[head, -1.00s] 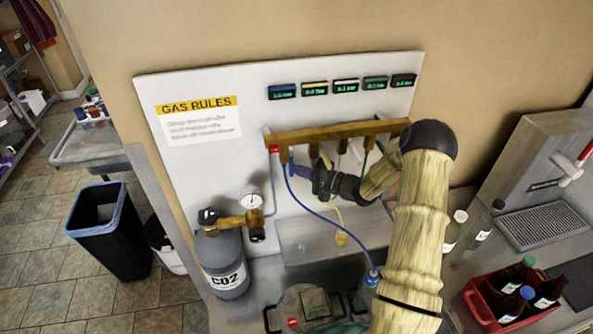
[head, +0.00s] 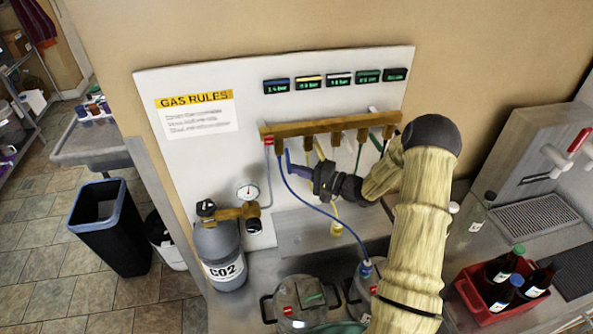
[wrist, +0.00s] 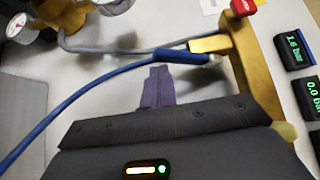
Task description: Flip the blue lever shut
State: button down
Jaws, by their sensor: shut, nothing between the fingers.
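The blue lever (head: 288,158) is on the leftmost brass valve of the wall manifold (head: 330,127). In the wrist view the blue lever (wrist: 182,56) lies nearly in line with the valve's outlet and the blue hose (wrist: 85,92), which overlaps its end. My gripper (head: 294,169) is beside the lever's lower end in the head view. In the wrist view my gripper's purple fingers (wrist: 157,88) are together, empty, and point at the lever from just below. I cannot tell whether they touch it.
Several pressure readouts (head: 276,87) hang above the manifold; the blue one reads about 1.6 bar in the wrist view. A CO2 cylinder (head: 222,258) with a gauge stands at left. Lidded buckets (head: 305,303) stand below; a red bottle crate (head: 503,292) is at right.

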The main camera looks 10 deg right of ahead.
jog(key=shift+s+a+r, duration=0.15)
jog(key=shift+s+a, duration=0.05)
jog(key=shift+a, duration=0.05)
dwell(0.3)
jog(key=b+v, duration=0.6)
jog(key=v, duration=1.1)
jog(key=shift+d, duration=0.2)
